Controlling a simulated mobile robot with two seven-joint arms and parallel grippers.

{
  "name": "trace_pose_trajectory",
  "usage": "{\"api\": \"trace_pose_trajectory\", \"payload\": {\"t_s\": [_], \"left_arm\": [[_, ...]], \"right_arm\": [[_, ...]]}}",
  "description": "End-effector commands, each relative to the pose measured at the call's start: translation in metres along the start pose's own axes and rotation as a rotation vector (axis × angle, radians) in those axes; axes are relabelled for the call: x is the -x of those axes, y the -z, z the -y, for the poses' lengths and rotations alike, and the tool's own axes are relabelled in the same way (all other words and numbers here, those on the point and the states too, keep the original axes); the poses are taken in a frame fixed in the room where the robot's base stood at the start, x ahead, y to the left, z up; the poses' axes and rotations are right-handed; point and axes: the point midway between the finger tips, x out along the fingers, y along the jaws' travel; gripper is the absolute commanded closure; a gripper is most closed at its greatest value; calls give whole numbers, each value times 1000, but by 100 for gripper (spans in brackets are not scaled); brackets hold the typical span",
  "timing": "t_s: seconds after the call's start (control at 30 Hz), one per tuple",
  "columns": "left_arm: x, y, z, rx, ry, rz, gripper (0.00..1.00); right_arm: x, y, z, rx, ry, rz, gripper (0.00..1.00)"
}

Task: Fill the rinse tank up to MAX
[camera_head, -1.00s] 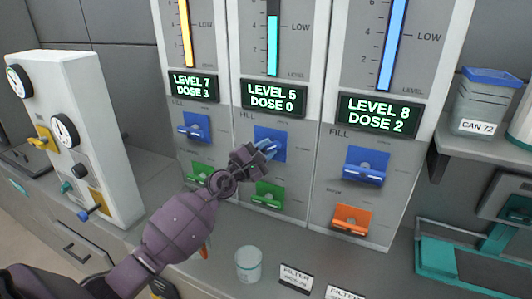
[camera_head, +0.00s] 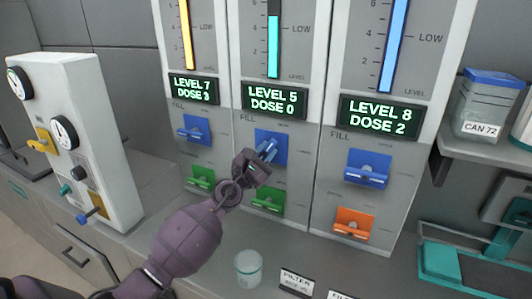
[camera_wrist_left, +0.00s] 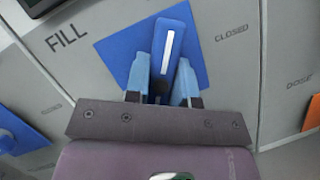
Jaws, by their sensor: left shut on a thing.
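Three tank columns show in the head view. The middle display (camera_head: 274,100) reads LEVEL 5, DOSE 0, under a teal level bar (camera_head: 273,45). No name for the rinse tank and no MAX mark is readable. My left gripper (camera_head: 266,150) is at the middle column's blue FILL valve (camera_head: 279,142). In the left wrist view, its blue fingers (camera_wrist_left: 161,82) are shut on the blue valve lever (camera_wrist_left: 170,45), which has a white stripe. The words FILL and CLOSED show around the valve plate. My gripper hides part of the lever in the head view. My right gripper is out of view.
Below the FILL valve is a green lever (camera_head: 268,201). The left display (camera_head: 194,88) reads LEVEL 7, DOSE 3; the right display (camera_head: 379,117) reads LEVEL 8, DOSE 2. A gauge panel (camera_head: 92,130) stands at left.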

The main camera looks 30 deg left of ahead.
Motion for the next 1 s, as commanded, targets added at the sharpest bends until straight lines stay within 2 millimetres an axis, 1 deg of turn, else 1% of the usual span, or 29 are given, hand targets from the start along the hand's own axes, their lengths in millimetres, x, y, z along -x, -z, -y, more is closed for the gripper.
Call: {"api": "trace_pose_trajectory", "payload": {"t_s": [0.2, 0.23, 0.37, 0.4, 0.67, 0.77, 0.87, 1.0], "left_arm": [[0, 1, 0, 0, 0, -1, 100], [0, 1, 0, -1, 1, -1, 74], [0, 1, 0, -1, 1, -1, 54], [0, 1, 0, -1, 1, -1, 51], [1, 0, 0, -1, 1, -1, 51], [6, 1, 0, -2, 1, -1, 51], [17, 2, 0, -2, 2, -2, 51], [41, 3, 1, -2, 2, -3, 51]], "right_arm": [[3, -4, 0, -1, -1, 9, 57], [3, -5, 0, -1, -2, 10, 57], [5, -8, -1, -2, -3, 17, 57], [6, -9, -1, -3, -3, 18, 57], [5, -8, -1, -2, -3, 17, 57], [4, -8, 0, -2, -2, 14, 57], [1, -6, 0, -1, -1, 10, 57], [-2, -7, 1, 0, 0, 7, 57]]}}
